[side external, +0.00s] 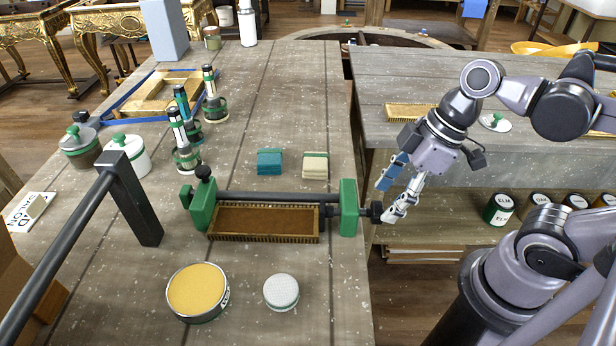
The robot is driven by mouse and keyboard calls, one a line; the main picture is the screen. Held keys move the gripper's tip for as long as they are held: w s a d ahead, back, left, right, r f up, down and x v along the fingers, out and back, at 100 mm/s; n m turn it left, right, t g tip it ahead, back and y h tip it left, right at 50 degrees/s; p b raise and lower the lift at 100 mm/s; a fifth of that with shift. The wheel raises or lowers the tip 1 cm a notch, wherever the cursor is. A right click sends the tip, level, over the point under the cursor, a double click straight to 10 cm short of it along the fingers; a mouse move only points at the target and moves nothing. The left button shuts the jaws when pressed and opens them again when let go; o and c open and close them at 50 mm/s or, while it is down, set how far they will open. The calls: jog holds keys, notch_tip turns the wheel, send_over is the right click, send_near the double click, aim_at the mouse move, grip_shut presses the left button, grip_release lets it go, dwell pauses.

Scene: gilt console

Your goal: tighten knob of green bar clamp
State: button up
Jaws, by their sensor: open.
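The green bar clamp (349,208) lies across the wooden bench, with green jaws at both ends and a dark bar between them. A gilt-edged brown panel (262,222) sits between the jaws. The clamp's black knob (376,212) sticks out at the right end, past the bench edge. A smaller black knob tops the left jaw. My gripper (384,201) is open, tilted down and left from the right side, with its fingertips right by the right-end knob. One finger is above and behind the knob, the other beside it. I cannot tell whether either touches it.
A yellow tin (197,291) and a round white-topped pad (281,292) stand in front of the clamp. Teal (269,162) and cream (315,165) blocks lie behind it. A dark metal bar (130,198) stands at left. A gap separates this bench from the right one.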

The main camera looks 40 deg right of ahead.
aim_at(383, 205)
jog(key=shift+x, duration=1.5)
jog(key=c, duration=1.2)
